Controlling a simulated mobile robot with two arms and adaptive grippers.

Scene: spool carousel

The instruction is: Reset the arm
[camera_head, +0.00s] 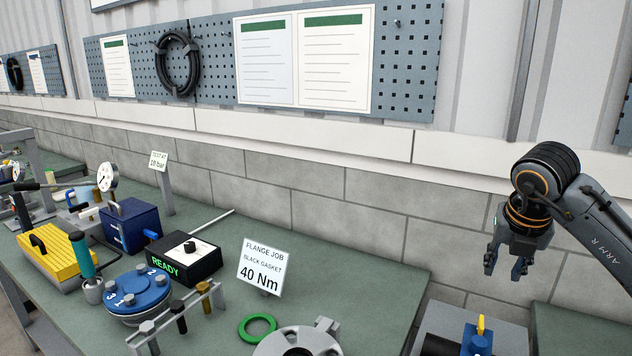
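My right arm, marked "ARM R", comes in from the right edge. My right gripper (505,268) hangs pointing down in front of the grey block wall, at the right of the view. Its two fingers are apart and nothing shows between them. It is above and a little behind a blue part with a yellow lever (478,338) at the bottom edge, and apart from it. My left arm and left gripper are not in view.
The green bench (350,265) carries a flange (298,343), a green ring (257,328), a "40 Nm" sign (260,267), a black "READY" box (184,259), a blue numbered disc (138,290) and a yellow case (52,258). The bench's right part is clear.

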